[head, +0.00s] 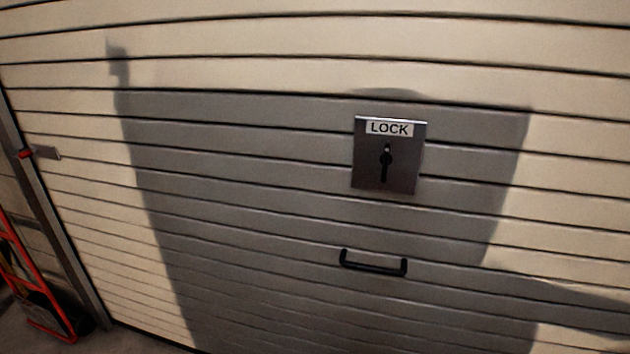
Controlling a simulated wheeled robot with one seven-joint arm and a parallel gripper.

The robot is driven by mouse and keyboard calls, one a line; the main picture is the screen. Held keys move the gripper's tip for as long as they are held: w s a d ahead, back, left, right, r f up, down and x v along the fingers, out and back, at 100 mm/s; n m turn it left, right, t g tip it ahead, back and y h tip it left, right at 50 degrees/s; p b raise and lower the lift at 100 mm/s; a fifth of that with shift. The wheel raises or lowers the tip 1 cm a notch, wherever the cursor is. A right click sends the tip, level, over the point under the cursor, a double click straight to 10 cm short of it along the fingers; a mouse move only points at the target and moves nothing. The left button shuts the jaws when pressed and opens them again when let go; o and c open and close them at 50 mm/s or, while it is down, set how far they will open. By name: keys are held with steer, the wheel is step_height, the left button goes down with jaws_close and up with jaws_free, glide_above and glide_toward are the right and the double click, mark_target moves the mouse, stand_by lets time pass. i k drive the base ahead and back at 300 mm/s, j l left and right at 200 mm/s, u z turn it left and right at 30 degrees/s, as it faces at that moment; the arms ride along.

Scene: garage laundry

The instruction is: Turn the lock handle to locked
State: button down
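A metal lock plate (402,180) with a white label reading LOCK is fixed to the slatted garage door (250,60). The black lock handle (385,165) sits in the middle of the plate and stands about upright, with its longer part pointing down. A small light mark shows near the handle's top end. A black pull handle (373,267) is mounted on the door below the plate. My gripper does not show in the head view.
A red hand truck (20,270) stands at the far left by the door frame (60,230). A small metal bolt with a red end (45,153) is at the door's left edge. A large shadow covers the middle of the door. Nothing stands in front of the lock plate.

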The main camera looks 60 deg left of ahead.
mark_target(386, 159)
steer(key=u, duration=2.75)
